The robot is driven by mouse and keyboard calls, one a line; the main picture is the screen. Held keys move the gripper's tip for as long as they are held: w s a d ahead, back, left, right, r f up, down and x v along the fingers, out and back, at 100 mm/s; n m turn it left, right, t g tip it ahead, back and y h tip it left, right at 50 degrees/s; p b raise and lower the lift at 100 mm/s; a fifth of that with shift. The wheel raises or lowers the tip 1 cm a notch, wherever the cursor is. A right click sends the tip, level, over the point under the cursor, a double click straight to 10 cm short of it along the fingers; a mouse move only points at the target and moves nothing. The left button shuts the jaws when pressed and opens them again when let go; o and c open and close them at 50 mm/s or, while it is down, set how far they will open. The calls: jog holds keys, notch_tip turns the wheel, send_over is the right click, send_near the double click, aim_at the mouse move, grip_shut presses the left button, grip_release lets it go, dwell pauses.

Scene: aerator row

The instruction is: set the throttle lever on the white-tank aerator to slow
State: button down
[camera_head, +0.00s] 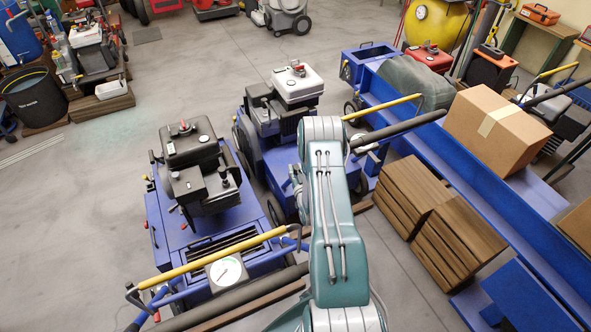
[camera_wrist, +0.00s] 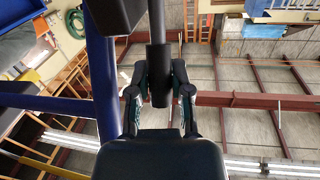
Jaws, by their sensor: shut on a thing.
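The white-tank aerator (camera_head: 298,82) is blue with a black engine under a white tank, and stands at the middle of the head view. My arm stands in front of its near right side and hides part of it. My gripper (camera_wrist: 160,80) shows in the wrist view, its two dark fingers on either side of the throttle lever (camera_wrist: 158,62), a dark upright rod with a thicker black end. The gripper is shut on that black end. The lever's slow and fast marks do not show. In the head view the gripper is hidden behind the arm.
A black-tank aerator (camera_head: 188,140) stands close on the left, with a yellow handle bar (camera_head: 205,258) near me. Blue bars (camera_wrist: 102,80) cross left of the gripper.

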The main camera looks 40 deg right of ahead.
jog(key=shift+r, duration=0.1)
jog(key=shift+w+d+r+g+y, duration=0.1)
jog(key=shift+w+g+y, duration=0.05)
jog(key=shift+w+g, duration=0.15)
jog(key=shift+w+d+r+g+y, duration=0.1)
jog(key=shift+w+g+y, duration=0.05)
jog(key=shift+g, duration=0.25)
jog(key=w+g, duration=0.1)
jog(key=w+g+y, duration=0.1)
jog(key=shift+d+r+n+g, duration=0.2)
jog(key=shift+n+g, duration=0.1)
jog(key=shift+g, duration=0.1)
jog(key=shift+w+d+f+n+g+y, duration=0.15)
jog(key=shift+w+g+y, duration=0.35)
jog(key=shift+g, duration=0.55)
jog(key=shift+w+d+f+n+g+y, duration=0.1)
jog(key=shift+w+f+n+g+y, duration=0.1)
jog(key=shift+w+g, duration=0.7)
jog(key=shift+s+g, duration=0.15)
jog(key=shift+g, duration=0.1)
jog(key=c, duration=0.8)
grip_release()
jog(key=shift+s, duration=0.15)
